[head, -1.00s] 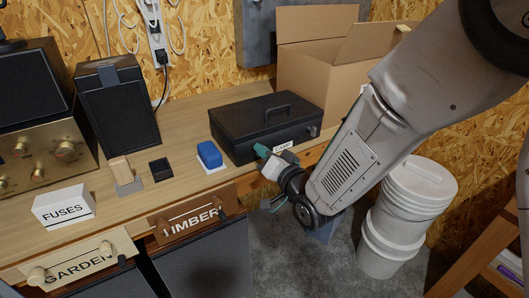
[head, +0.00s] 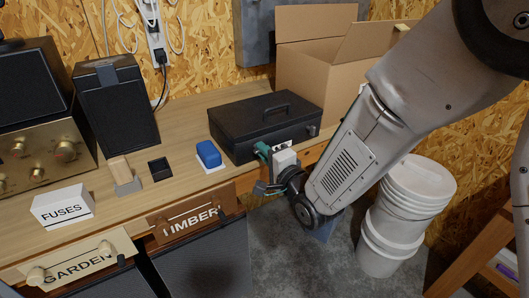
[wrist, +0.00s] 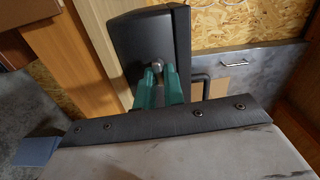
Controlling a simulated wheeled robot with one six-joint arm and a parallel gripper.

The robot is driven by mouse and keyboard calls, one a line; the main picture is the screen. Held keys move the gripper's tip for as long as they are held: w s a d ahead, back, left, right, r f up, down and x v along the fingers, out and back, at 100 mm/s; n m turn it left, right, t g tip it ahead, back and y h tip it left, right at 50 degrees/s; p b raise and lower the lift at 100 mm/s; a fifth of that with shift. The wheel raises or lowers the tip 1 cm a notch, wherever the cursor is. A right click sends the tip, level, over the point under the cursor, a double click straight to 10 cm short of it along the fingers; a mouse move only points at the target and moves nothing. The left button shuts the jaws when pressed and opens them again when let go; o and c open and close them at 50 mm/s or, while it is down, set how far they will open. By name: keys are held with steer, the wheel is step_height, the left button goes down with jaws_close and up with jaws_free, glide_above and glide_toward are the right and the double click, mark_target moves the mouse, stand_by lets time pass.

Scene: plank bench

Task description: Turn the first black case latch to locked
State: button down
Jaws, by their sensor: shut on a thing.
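The black case (head: 265,120) stands shut on the bench, its handle folded on the lid. My gripper (head: 262,150) is at the left part of the case's front face, its green fingertips against it. In the wrist view the fingertips (wrist: 157,82) are closed around a small metal latch (wrist: 157,65) on the dark case face (wrist: 140,40). The fingers hide most of this latch, so its turn angle cannot be read. A second latch (head: 312,130) shows free at the right end of the front face.
A blue block (head: 209,153) on a white base sits left of the case. A cardboard box (head: 315,60) stands behind it. The bench's front edge lies just below my gripper. White buckets (head: 417,185) stand on the floor at right.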

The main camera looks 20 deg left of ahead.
steer(key=shift+m, duration=0.5)
steer(key=c, duration=1.5)
jaws_free()
steer(key=shift+d, duration=0.1)
steer(key=v, duration=0.7)
steer(key=shift+s+d, duration=0.25)
steer(key=shift+d, duration=0.05)
